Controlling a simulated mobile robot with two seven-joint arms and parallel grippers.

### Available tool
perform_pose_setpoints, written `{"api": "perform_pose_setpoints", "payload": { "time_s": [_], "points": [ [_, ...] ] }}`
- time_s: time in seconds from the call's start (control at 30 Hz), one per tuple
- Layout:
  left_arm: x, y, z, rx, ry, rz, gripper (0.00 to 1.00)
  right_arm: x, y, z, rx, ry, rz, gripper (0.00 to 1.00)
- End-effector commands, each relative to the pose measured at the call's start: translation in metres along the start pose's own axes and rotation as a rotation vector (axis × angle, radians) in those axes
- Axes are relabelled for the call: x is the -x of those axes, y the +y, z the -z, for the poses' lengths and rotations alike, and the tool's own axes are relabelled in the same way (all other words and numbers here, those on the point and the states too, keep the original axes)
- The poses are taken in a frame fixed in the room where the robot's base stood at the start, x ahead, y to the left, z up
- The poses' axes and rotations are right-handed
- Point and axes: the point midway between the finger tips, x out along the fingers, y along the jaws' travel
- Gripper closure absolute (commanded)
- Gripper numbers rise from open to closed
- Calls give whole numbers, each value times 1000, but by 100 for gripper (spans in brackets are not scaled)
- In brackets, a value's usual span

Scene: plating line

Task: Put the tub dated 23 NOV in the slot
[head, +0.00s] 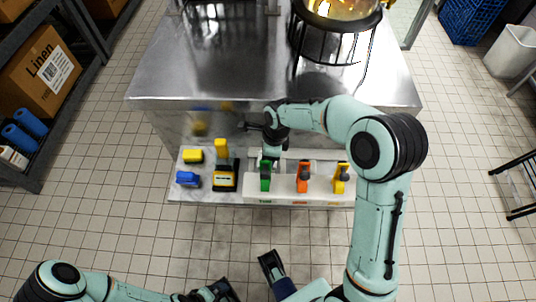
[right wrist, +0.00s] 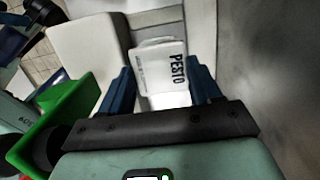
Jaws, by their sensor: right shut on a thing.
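My right gripper (right wrist: 160,78) is shut on a white tub (right wrist: 160,60) marked PESTO, with one blue finger on each side. Smaller print on the tub is too small to read, so I cannot tell its date. In the head view my right gripper (head: 270,153) points down just in front of the steel counter, above the low shelf. The tub cannot be made out there. My left gripper (head: 222,290) is low at the bottom edge, partly cut off. I cannot tell whether it is open or shut. I cannot make out the slot clearly in either view.
The low white shelf (head: 230,200) carries yellow (head: 192,156) and blue (head: 187,179) items, a yellow-and-black device (head: 225,177), and green (head: 265,183), orange (head: 303,178) and yellow (head: 341,180) pieces in a row. The steel counter (head: 220,60) behind bears a round black stand (head: 340,45).

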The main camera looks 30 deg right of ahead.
Motion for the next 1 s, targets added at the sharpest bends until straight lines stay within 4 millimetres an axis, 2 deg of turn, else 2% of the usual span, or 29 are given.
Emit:
{"api": "perform_pose_setpoints", "payload": {
  "time_s": [0.17,0.2,0.23,0.53,0.67,1.0],
  "points": [
    [-1,0,0,0,1,0,0,-3,0,0,0,0,0,100],
    [-2,0,1,0,2,0,0,-4,0,1,-1,0,0,34],
    [-1,0,1,0,1,0,0,-3,0,1,-1,0,0,26],
    [-1,0,0,0,1,0,0,-2,0,0,-1,0,0,26],
    [2,0,-1,0,-2,0,0,8,0,0,0,-1,1,26],
    [14,2,-8,2,-22,5,0,80,-1,-1,-1,-3,4,26]
  ]
}}
